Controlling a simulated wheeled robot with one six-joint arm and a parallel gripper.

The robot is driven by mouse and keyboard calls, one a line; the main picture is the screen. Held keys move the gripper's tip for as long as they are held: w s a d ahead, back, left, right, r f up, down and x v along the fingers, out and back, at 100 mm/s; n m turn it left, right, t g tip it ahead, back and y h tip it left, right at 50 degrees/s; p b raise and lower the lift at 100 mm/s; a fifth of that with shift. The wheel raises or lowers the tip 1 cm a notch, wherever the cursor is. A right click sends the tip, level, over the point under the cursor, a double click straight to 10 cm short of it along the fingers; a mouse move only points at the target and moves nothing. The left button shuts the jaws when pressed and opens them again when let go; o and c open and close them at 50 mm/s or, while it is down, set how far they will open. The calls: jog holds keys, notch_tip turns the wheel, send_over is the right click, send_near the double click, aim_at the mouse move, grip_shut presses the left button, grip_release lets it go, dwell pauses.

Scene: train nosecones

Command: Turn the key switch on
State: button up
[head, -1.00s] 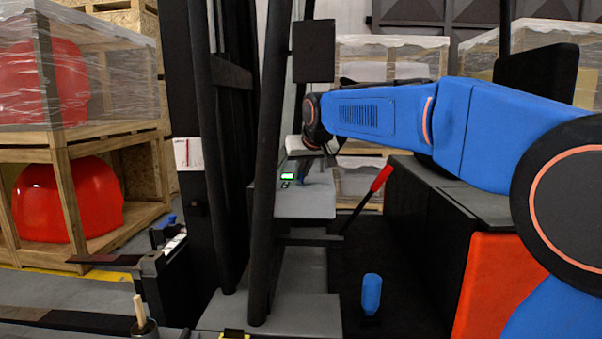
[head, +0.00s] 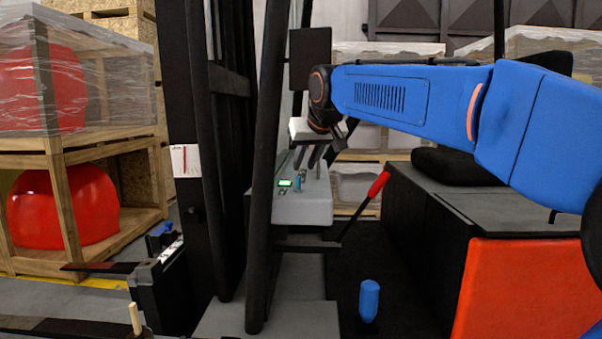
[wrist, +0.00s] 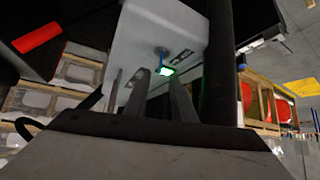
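The grey control box (head: 300,210) stands behind the dark mast posts. On its top are a small lit green display (head: 285,183) and, just to its right, a small blue key-like part (head: 297,184), which I take for the key switch. In the wrist view the blue part (wrist: 160,53) and the green display (wrist: 166,71) show on the box (wrist: 148,25) beyond the fingers. My gripper (head: 313,165) points down above the box, close to the blue part. In the wrist view its fingers (wrist: 156,73) are apart with nothing between them. I cannot tell whether they touch the key.
Dark mast posts (head: 262,180) stand just left of the box. A lever with a red handle (head: 379,184) rises at the right, and a blue knob (head: 369,300) stands lower. A black and orange body (head: 530,290) fills the right. Crates with red nosecones (head: 65,205) are at left.

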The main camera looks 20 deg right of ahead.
aim_at(298, 184)
jog(key=v, duration=0.8)
jog(key=shift+s+r, duration=0.2)
jog(key=w+a+f+n+t+y, duration=0.1)
jog(key=w+a+f+t+y, duration=0.1)
jog(key=a+f+t, duration=0.35)
jog(key=s+d+f+m+t+h, duration=0.1)
jog(key=s+d+f+t, duration=0.25)
jog(key=d+f, duration=0.3)
jog(key=w, duration=0.6)
jog(key=w+a, duration=0.1)
jog(key=w, duration=0.4)
jog(key=w+a, duration=0.1)
jog(key=w, duration=0.5)
jog(key=shift+w+f, duration=0.35)
jog(key=shift+f, duration=0.05)
grip_shut()
